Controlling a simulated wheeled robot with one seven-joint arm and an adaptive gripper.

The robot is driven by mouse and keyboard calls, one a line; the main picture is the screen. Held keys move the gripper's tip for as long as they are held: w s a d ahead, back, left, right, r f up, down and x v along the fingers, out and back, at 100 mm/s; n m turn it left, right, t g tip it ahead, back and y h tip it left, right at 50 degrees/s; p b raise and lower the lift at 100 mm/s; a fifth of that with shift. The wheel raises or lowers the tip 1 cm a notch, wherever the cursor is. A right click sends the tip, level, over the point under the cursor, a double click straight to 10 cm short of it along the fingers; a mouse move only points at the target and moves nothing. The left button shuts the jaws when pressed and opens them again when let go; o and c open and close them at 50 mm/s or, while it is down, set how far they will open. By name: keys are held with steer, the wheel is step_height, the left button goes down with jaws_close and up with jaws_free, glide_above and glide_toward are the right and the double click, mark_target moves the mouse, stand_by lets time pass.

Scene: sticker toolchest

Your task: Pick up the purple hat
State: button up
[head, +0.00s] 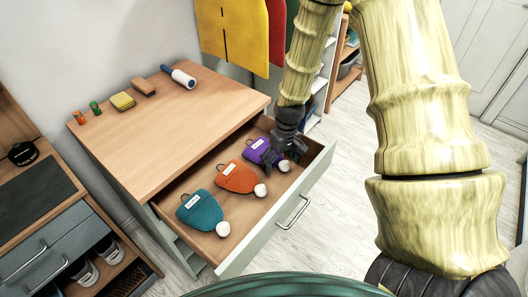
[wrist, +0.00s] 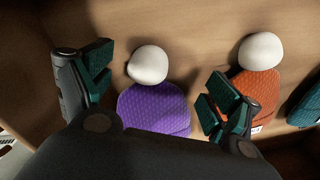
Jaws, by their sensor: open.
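The purple hat (head: 257,150) lies in the open drawer (head: 249,247) at its far end in the head view, partly hidden by my gripper (head: 282,156). In the wrist view the purple hat (wrist: 154,108) with its white pompom lies below and between the two spread fingers of my gripper (wrist: 157,85). The fingers are open, with nothing between the pads. The right finger is close to the gap between the purple hat and the orange hat (wrist: 254,88). I cannot tell whether the fingers touch the drawer floor.
The orange hat (head: 236,177) and a teal hat (head: 199,211) lie in the same drawer, nearer the front. The drawer walls surround my gripper. The wooden chest top (head: 170,125) holds a roller, a brush, a sponge and small bottles.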

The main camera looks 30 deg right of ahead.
steer(key=shift+f, duration=0.45)
steer(key=shift+c, duration=0.2)
